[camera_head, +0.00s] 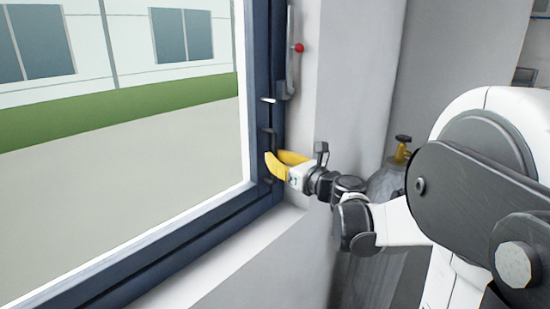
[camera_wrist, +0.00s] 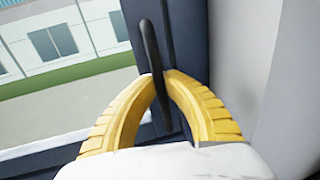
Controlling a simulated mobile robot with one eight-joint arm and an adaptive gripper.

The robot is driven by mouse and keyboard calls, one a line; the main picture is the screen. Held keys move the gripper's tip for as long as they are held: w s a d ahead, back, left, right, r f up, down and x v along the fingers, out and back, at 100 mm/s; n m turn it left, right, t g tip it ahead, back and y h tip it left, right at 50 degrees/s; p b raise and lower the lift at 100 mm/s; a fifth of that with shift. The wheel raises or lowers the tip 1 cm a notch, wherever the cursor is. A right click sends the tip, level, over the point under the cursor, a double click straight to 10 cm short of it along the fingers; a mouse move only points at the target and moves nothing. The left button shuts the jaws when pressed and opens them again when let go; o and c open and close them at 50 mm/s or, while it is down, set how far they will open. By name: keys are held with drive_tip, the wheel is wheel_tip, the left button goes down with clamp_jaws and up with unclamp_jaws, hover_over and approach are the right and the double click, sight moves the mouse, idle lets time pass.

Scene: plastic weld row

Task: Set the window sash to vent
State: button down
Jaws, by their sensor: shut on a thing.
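The window sash (camera_head: 254,95) has a dark blue frame and fills the left of the head view; its frame also shows in the wrist view (camera_wrist: 184,40). A dark, upright bar handle (camera_wrist: 151,50) stands on that frame. My gripper (camera_head: 270,164) has yellow curved fingers and is at the handle's lower part. In the wrist view my fingers (camera_wrist: 160,80) close around the handle from both sides. The exact contact at the tips is partly hidden. Whether the sash stands open or shut is hard to tell.
A lever with a red knob (camera_head: 299,48) is on the jamb above my gripper. A pale sill (camera_head: 220,262) runs below the window. A grey gas cylinder (camera_head: 385,185) with a yellow-collared valve stands right of the wall edge, behind my arm.

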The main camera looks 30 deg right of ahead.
drive_tip(key=s+a, duration=0.1)
drive_tip(key=a, duration=0.3)
drive_tip(key=s+a, duration=0.2)
drive_tip(key=a, duration=0.2)
drive_tip(key=s+a, duration=0.1)
drive_tip(key=a, duration=0.3)
drive_tip(key=shift+s+a+p, duration=0.15)
drive_tip(key=shift+a+p, duration=0.1)
drive_tip(key=shift+p, duration=0.05)
drive_tip(key=shift+d, duration=0.6)
drive_tip(key=c, duration=1.5)
unclamp_jaws()
drive_tip(key=shift+d, duration=0.2)
drive_tip(key=shift+o, duration=0.2)
drive_tip(key=shift+a, duration=0.15)
drive_tip(key=s+d, duration=0.1)
drive_tip(key=s, duration=1)
drive_tip(key=shift+s+d, duration=0.35)
drive_tip(key=shift+d, duration=0.05)
drive_tip(key=shift+f, duration=0.1)
